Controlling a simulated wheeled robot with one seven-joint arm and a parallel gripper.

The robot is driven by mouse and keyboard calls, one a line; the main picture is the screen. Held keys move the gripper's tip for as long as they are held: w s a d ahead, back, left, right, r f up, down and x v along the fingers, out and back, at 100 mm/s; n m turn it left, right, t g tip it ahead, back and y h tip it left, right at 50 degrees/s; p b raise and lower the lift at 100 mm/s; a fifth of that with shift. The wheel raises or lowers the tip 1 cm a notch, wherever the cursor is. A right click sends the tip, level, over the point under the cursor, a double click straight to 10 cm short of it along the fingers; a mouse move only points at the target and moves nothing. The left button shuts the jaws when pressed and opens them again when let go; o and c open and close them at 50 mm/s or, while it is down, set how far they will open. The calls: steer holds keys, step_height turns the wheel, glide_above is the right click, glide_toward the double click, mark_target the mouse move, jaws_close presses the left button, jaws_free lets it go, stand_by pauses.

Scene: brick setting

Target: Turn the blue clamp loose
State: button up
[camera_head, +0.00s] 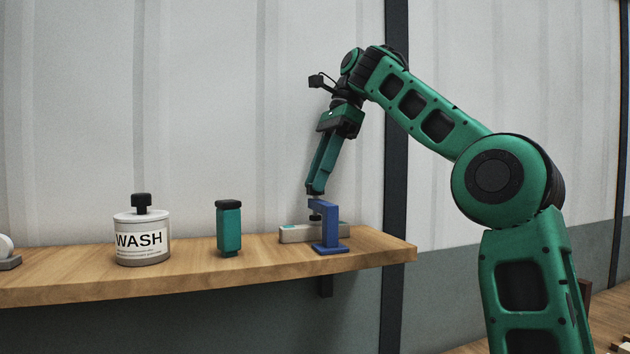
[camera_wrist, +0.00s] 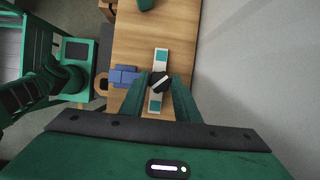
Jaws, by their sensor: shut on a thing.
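The blue clamp (camera_head: 330,228) stands upright near the right end of the wooden shelf, its upper arm reaching over a pale grey block (camera_head: 293,234) with teal patches. In the wrist view the clamp (camera_wrist: 124,76) lies left of the fingers, and the block (camera_wrist: 161,56) runs beneath them. My gripper (camera_head: 316,193) points down from above, its fingertips at the top of the clamp's screw. In the wrist view my gripper (camera_wrist: 159,85) is shut on the clamp's dark knob (camera_wrist: 158,87), which has a pale bar across it.
A white WASH jar (camera_head: 141,242) with a black top and a teal bottle (camera_head: 229,230) with a black cap stand left on the shelf (camera_head: 190,278). A white item (camera_head: 6,247) shows at the far left. The wall is close behind.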

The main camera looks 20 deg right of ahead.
steer(key=shift+w+d+n, duration=0.15)
steer(key=shift+w+n, duration=0.05)
steer(key=shift+n, duration=0.1)
stand_by(0.4)
steer(key=o, duration=1)
steer(key=shift+w+f, duration=0.1)
steer(key=shift+w, duration=0.05)
steer(key=shift+o, duration=0.2)
steer(key=shift+s, duration=0.2)
steer(key=shift+s+m+t, duration=0.2)
steer(key=shift+m+t, duration=0.4)
steer(key=shift+m, duration=1.1)
steer(key=shift+m, duration=0.7)
